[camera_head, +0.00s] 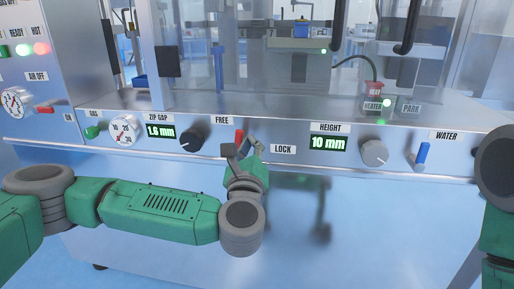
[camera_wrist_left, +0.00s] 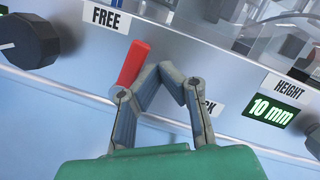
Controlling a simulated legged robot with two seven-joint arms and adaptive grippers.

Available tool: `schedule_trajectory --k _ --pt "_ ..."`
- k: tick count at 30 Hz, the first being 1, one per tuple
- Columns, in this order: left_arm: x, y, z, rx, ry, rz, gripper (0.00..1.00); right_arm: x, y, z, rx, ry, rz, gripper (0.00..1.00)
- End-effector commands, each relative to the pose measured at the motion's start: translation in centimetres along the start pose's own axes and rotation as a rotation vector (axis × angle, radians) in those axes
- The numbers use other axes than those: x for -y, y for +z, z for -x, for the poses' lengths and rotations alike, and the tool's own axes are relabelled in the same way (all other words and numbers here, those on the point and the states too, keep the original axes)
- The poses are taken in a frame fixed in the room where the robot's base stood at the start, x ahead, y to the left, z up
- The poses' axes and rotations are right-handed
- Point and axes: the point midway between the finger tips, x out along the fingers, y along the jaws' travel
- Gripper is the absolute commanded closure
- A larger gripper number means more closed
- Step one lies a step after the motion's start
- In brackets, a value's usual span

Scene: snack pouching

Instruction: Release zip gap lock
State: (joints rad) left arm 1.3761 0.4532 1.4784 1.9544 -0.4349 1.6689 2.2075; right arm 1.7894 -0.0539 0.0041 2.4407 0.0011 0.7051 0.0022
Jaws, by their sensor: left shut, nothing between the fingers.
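The red zip gap lock lever (camera_head: 239,136) stands on the front panel between the FREE label (camera_head: 222,121) and the LOCK label (camera_head: 283,149). It points upward, and its lower part is partly hidden by my gripper. My left gripper (camera_head: 248,146) is shut and empty, just right of the lever. In the left wrist view, the gripper's fingertips (camera_wrist_left: 167,69) are beside the red lever (camera_wrist_left: 133,64). The left finger overlaps the lever's base, and I cannot tell whether they touch. The fingers partly cover the LOCK label. My right gripper is out of view.
A black knob (camera_head: 193,139) and the ZIP GAP display (camera_head: 160,131), reading 1.6 mm, are left of the lever. The HEIGHT display (camera_head: 328,143), a grey knob (camera_head: 374,153) and a blue WATER lever (camera_head: 422,154) are to the right. The panel stands close in front.

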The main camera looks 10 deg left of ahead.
Motion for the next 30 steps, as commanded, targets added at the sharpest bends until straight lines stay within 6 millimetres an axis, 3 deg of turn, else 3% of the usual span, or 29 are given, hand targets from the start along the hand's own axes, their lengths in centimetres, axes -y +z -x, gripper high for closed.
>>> schedule_trajectory --k 30 --pt "-0.1 0.6 -0.24 0.001 0.002 -0.004 1.0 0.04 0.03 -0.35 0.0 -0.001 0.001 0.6"
